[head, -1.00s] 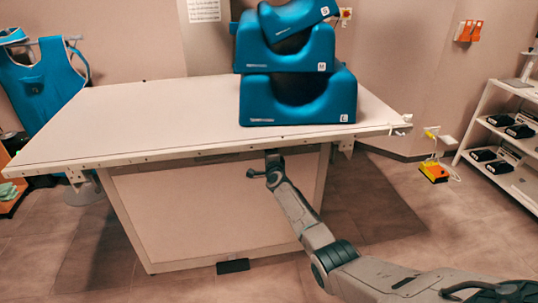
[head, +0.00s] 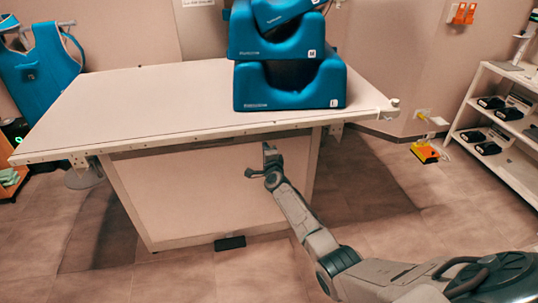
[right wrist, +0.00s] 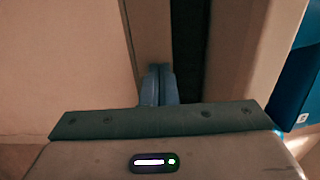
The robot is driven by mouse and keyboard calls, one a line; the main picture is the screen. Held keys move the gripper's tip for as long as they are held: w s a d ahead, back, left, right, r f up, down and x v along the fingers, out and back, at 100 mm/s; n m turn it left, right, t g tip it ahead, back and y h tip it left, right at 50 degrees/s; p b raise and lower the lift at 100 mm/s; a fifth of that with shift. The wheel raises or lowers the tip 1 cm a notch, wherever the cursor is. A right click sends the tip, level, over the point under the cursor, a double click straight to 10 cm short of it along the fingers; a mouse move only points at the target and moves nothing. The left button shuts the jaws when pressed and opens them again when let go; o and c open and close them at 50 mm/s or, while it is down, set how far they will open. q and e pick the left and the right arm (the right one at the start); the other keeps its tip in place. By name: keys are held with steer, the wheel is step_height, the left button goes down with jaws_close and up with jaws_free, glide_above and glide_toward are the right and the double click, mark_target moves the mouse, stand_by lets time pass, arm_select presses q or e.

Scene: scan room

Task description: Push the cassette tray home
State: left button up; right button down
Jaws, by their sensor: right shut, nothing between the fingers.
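The table (head: 150,100) has a pale top, and a narrow dark gap (right wrist: 187,50) runs under its edge in the right wrist view. I cannot clearly pick out the cassette tray; no tray visibly sticks out from under the top. My right gripper (head: 267,148) points up just below the table's front edge, in front of the pale lower panel (head: 200,195). In the right wrist view its fingers (right wrist: 158,83) are together and empty, close to the strip beside the dark gap. I cannot tell whether they touch it. My left gripper is not in view.
Several blue cushions (head: 290,88) are stacked on the table. A black pedal (head: 230,242) lies on the floor by the base. A white shelf rack (head: 510,115) stands at the right, with a yellow-orange box (head: 425,152) left of it.

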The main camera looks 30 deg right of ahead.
steer(key=s+a+f+n+g+y+p, duration=0.1)
steer(key=s+a+f+n+g+y, duration=0.2)
steer(key=s+f, duration=0.75)
steer(key=s+a+f+n+g+p, duration=0.15)
steer(key=s+f+n, duration=0.35)
steer(key=s+f, duration=0.6)
steer(key=s+a+f+n+g+y, duration=0.25)
steer(key=s+f+n, duration=0.25)
steer(key=s+f, duration=0.6)
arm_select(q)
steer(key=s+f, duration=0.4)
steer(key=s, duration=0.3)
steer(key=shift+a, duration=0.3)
arm_select(e)
steer(key=s+f+n+g, duration=0.3)
steer(key=s+f, duration=0.2)
steer(key=s, duration=0.7)
steer(key=s+a+f+n+g+h, duration=0.1)
steer(key=s+f, duration=0.4)
steer(key=s, duration=0.7)
steer(key=s+f+n+g, duration=0.4)
steer(key=s+f+g, duration=0.1)
steer(key=s, duration=0.7)
steer(key=shift+s+a+f+n, duration=0.15)
steer(key=shift+s+a+n, duration=0.15)
steer(key=shift+s, duration=0.1)
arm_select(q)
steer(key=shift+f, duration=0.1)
